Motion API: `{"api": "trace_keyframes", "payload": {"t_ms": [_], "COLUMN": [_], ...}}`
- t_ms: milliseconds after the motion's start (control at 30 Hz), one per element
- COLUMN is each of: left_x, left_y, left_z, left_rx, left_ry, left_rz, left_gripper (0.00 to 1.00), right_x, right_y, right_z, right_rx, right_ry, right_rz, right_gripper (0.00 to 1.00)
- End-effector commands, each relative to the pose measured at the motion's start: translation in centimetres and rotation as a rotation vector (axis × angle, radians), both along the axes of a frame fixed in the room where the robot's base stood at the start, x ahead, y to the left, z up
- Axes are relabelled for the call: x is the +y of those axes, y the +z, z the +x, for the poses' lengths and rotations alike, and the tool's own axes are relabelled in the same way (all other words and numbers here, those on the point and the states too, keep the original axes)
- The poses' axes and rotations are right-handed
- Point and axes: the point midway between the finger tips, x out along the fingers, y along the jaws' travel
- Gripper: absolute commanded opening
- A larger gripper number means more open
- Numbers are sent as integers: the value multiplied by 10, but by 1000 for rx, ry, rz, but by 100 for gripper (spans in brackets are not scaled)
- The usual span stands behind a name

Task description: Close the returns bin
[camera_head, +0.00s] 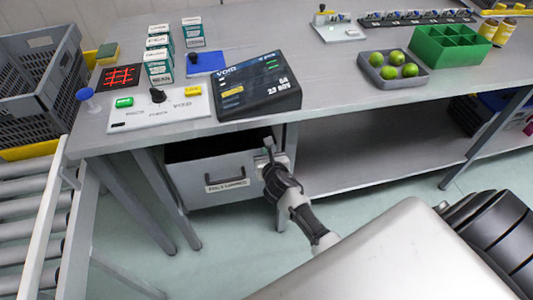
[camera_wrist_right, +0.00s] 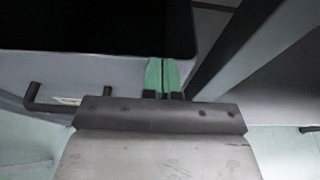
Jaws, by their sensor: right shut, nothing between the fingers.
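The returns bin (camera_head: 213,182) is a grey drawer under the table's left half, with a dark bar handle and a white label on its front. It stands pulled out, its dark inside showing above the front panel. My right gripper (camera_head: 268,148) is shut and empty at the right end of that panel; whether it touches is unclear. In the right wrist view, its green fingertips (camera_wrist_right: 162,76) are together near the panel's right edge, with the bin's handle (camera_wrist_right: 48,106) to the left. My left gripper is not in view.
The table (camera_head: 335,105) overhangs the bin. A control board (camera_head: 160,108), a dark display (camera_head: 257,97), cartons (camera_head: 158,66) and a tray of green fruit (camera_head: 378,73) stand on it. A table leg (camera_head: 287,170) is right of the bin. A roller conveyor (camera_head: 25,205) is at left.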

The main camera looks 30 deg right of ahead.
Motion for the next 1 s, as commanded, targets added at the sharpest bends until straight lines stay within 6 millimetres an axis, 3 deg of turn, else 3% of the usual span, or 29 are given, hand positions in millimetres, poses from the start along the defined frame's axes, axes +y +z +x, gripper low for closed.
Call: {"api": "trace_keyframes", "payload": {"t_ms": [367, 633, 1000], "left_x": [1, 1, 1], "left_y": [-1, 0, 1], "left_z": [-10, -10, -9], "left_rx": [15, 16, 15], "left_ry": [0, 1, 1], "left_rz": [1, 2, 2], "left_gripper": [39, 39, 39], "right_x": [-1, -8, -8], "right_y": [0, 1, 0], "right_z": [2, 26, 25], "right_rx": [1, 0, 1], "right_ry": [0, 2, 0], "right_rz": [-1, -3, -1], "right_gripper": [0, 0, 0]}}
